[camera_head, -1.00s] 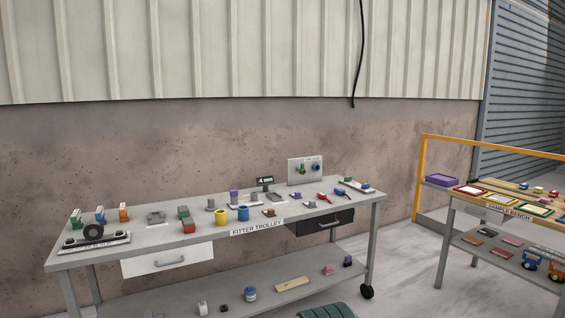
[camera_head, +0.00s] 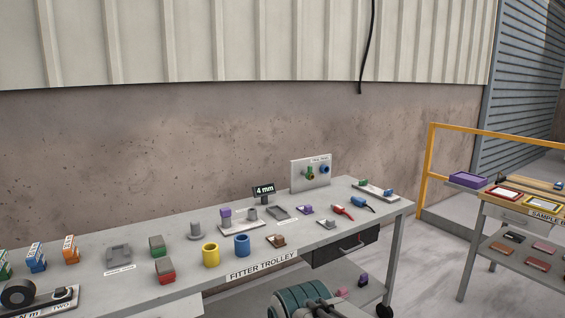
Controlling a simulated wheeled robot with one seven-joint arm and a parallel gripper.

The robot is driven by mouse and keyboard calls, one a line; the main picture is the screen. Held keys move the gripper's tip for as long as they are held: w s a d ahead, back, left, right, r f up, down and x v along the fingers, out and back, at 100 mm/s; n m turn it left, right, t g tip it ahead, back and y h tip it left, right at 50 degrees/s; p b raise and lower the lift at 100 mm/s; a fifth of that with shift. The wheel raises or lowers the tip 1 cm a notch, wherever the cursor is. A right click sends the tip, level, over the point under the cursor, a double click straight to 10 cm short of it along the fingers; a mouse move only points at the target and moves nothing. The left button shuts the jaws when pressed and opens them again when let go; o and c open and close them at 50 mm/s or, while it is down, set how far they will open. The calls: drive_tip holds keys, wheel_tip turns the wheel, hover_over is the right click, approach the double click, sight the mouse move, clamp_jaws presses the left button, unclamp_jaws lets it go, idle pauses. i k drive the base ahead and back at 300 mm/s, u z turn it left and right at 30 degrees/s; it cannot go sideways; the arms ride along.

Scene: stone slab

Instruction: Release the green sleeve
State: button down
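A small upright pale panel (camera_head: 310,174) stands at the back right of the trolley top. A green sleeve-like fitting (camera_head: 310,173) sits on its front at the left, with a brassy part by it. A blue fitting (camera_head: 325,169) sits to its right. They are too small to tell how the green sleeve is held. My gripper's fingers do not show. A dark green ribbed part with grey pieces shows at the bottom edge, in front of the trolley and apart from the panel; I cannot tell what it is.
The grey fitter trolley (camera_head: 215,284) holds a yellow cup (camera_head: 211,255), a blue cup (camera_head: 242,246), a "4 mm" display (camera_head: 264,190), red (camera_head: 342,211) and blue (camera_head: 362,203) handled tools and several blocks. A sample bench (camera_head: 490,212) and yellow rail (camera_head: 500,138) stand at right.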

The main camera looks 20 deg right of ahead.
sight(310, 171)
drive_tip(key=i, duration=0.65)
drive_tip(key=z, duration=1.8)
drive_tip(key=i, duration=1.9)
drive_tip(key=u, duration=2.1)
